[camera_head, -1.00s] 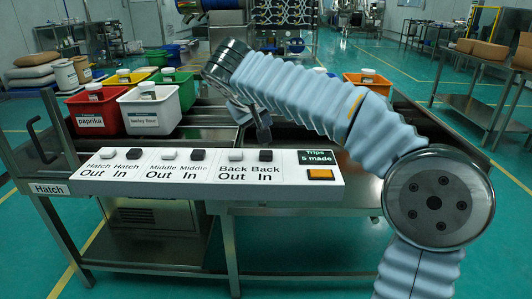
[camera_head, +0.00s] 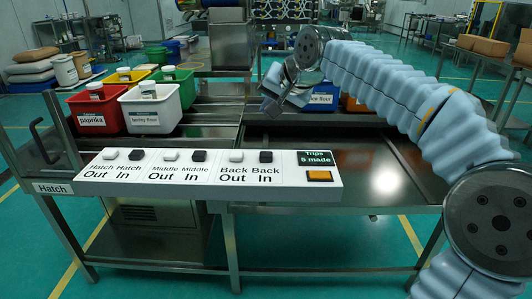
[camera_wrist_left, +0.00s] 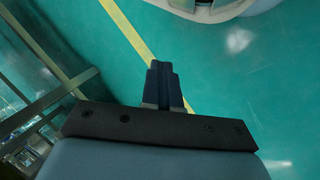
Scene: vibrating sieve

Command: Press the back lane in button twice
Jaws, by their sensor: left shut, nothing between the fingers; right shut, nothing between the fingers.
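The black Back In button (camera_head: 265,156) stands on the white control panel (camera_head: 205,178), beside the white Back Out button (camera_head: 237,156). Its label reads "Back In". My right gripper (camera_head: 270,104) is shut and empty, above and behind the panel, clear of the button. My left gripper (camera_wrist_left: 166,86) is shut and empty over green floor in the left wrist view. It does not show in the head view.
The panel also has Hatch and Middle buttons, an orange button (camera_head: 320,176) and a display (camera_head: 315,158) reading "Trips 5 made". A red paprika bin (camera_head: 95,112) and a white barley flour bin (camera_head: 150,112) stand behind it. A blue bin (camera_head: 322,98) is partly hidden by my arm.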

